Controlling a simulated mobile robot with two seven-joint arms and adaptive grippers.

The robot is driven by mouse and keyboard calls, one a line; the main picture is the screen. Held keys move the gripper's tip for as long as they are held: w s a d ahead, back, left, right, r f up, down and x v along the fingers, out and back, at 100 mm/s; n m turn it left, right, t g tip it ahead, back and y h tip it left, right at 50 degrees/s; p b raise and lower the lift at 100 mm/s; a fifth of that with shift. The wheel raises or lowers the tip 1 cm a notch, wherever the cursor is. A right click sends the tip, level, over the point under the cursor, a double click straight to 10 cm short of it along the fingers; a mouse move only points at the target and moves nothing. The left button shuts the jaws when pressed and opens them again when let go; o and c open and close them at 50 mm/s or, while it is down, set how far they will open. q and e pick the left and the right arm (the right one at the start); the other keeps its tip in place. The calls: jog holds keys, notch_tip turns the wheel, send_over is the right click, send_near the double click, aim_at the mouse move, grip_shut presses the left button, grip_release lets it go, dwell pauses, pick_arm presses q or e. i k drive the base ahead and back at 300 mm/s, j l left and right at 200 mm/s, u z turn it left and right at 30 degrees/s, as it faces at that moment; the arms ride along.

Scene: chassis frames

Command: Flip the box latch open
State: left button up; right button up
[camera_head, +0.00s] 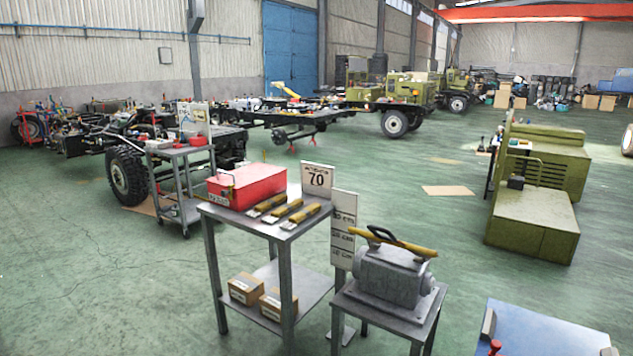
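A red box (247,185) sits on the top of a grey metal table (244,220) left of the picture's middle. Its lid looks closed. A small pale label or plate shows on its front face at the left; the latch itself is too small to make out. Neither of my grippers shows in the head view.
Cardboard boxes (246,288) rest on the lower shelf. A grey machine (394,276) stands on a small table to the right. The green floor (90,270) at left is clear.

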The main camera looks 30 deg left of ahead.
aim_at(224, 193)
jog(key=j, duration=0.45)
jog(key=j+u, duration=0.15)
jog(key=j, duration=0.3)
jog(key=i+j, duration=0.15)
jog(key=j, duration=0.3)
jog(key=j+u, duration=0.15)
jog(key=j, duration=0.3)
jog(key=i+j, duration=0.1)
jog(key=j, duration=0.35)
jog(key=i+j+u, duration=0.15)
jog(key=j, duration=0.7)
jog(key=i+u, duration=0.05)
